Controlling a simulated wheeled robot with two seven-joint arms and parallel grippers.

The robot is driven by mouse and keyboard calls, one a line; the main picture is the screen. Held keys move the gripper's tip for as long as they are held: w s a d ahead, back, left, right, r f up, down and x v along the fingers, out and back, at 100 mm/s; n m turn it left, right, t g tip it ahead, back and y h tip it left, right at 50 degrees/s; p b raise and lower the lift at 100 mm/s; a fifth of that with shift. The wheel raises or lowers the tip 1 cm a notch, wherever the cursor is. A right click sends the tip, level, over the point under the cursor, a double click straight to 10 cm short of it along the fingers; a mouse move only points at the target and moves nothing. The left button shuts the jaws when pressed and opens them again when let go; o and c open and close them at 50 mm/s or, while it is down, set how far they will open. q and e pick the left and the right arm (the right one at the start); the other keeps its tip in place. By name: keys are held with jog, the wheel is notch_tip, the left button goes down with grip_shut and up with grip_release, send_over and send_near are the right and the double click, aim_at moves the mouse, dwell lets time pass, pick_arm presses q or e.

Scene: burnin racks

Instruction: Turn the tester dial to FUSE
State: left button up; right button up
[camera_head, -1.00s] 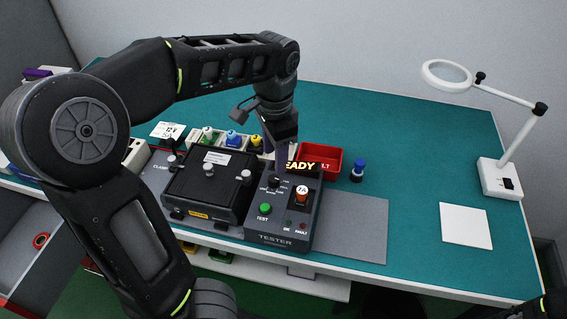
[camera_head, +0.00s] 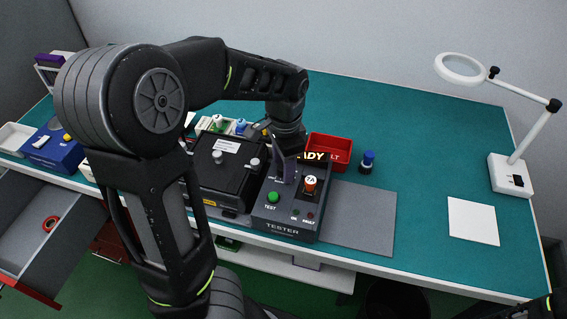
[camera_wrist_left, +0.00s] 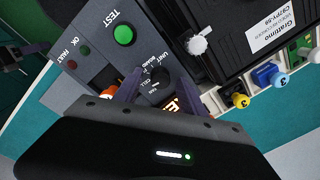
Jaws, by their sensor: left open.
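The tester (camera_head: 290,215) is a dark grey box on the bench with a green TEST button (camera_head: 272,197), an orange knob marked 7A (camera_head: 310,183) and a lit display ending in "ADY". Its black dial (camera_wrist_left: 161,78) shows in the left wrist view, with small labels around it; its pointed setting is not readable. My left gripper (camera_head: 284,172) reaches down over the dial in the head view and hides it. In the left wrist view its open purple fingers (camera_wrist_left: 163,94) stand either side of the dial; contact cannot be told. A dark part, perhaps my right gripper (camera_wrist_left: 25,56), shows at the left edge.
A grey mat (camera_head: 360,220) lies to the right. A magnifier lamp (camera_head: 510,172) and white pad (camera_head: 472,221) are farther right.

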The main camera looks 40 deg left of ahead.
pick_arm(q)
jog(key=shift+c, duration=0.3)
grip_shut()
dwell(0.3)
